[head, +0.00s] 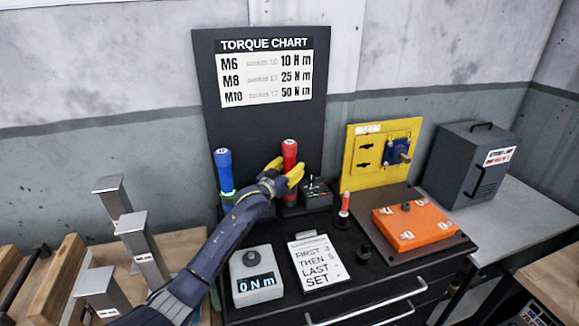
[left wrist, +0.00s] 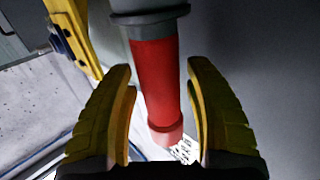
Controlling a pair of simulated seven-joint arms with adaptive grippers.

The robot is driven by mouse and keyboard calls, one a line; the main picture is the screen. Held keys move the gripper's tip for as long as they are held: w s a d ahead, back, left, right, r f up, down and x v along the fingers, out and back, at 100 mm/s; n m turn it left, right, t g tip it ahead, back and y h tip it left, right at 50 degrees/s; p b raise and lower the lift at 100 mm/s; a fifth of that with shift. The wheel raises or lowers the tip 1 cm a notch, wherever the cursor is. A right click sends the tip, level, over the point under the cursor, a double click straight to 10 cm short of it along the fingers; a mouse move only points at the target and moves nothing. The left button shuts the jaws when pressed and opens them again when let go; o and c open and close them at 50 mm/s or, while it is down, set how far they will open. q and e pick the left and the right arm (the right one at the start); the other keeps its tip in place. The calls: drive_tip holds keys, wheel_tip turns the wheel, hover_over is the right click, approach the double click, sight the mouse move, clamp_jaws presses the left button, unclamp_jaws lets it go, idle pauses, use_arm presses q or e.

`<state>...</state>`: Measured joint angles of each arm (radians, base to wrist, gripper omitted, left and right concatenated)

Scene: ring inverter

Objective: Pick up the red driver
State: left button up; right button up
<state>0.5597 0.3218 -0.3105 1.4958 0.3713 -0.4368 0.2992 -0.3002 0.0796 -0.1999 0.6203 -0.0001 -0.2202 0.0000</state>
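The red driver (head: 289,150) stands upright at the back of the black bench, in front of the dark chart board. My left gripper (head: 285,174) is at its handle, and the yellow fingers hide part of its lower half. In the left wrist view the red driver (left wrist: 157,85) lies between the two fingers of my left gripper (left wrist: 159,68). The fingers are spread, with a visible gap on each side of the red handle. My right gripper is not in view.
A blue driver (head: 224,172) stands left of my gripper. A small black box (head: 316,192) sits just right of it. A red-tipped tool (head: 344,204), an orange block (head: 413,223) and a yellow panel (head: 361,166) are farther right. A display unit (head: 256,275) is in front.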

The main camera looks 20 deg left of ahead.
use_arm(q)
drive_tip(key=c, duration=1.1)
drive_tip(key=shift+r, duration=0.15)
drive_tip(key=shift+r, duration=0.1)
